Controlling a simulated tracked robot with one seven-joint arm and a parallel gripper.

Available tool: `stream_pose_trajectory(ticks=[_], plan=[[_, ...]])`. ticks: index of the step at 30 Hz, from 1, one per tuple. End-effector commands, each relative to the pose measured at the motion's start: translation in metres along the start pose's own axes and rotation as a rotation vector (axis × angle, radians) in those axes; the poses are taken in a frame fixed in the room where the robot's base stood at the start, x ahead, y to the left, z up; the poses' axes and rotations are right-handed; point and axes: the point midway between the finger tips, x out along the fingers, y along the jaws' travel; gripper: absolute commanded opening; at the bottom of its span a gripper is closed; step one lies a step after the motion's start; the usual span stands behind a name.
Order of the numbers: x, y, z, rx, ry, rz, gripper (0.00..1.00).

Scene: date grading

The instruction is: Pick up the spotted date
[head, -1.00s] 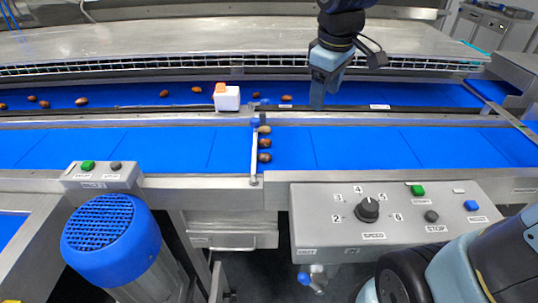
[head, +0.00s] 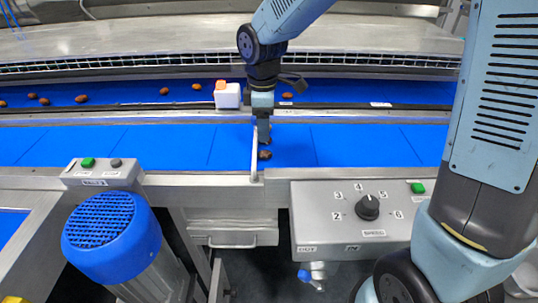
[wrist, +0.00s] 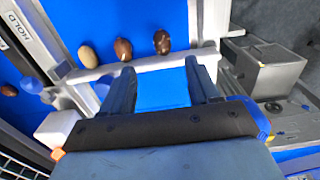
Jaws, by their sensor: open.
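Three dates lie in a row on the blue belt against the pale bar in the wrist view. The left one (wrist: 88,54) is tan, the middle one (wrist: 122,49) is brown with a small light mark, and the right one (wrist: 162,42) is dark with pale patches and looks the most spotted. That right one (head: 264,155) shows in the head view below my gripper (head: 263,142), which hides most of the other two. In the wrist view my gripper (wrist: 159,65) is open and empty, its fingertips across the bar from the dates, roughly in line with the right one.
The pale bar (head: 255,155) crosses the near blue belt (head: 370,145). A white box with an orange top (head: 227,97) stands beyond, near several loose dates on the far belt (head: 120,92). A control panel (head: 320,215) stands at the front. The belt right of the dates is clear.

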Motion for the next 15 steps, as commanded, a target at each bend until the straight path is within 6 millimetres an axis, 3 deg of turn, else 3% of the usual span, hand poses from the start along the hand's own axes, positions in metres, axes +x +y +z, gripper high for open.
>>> stream_pose_trajectory(ticks=[3, 15], plan=[[0.019, -0.001, 0.0, 0.0, -0.001, -0.002, 0.61], [0.05, -0.002, 0.001, 0.001, -0.001, -0.003, 0.61]])
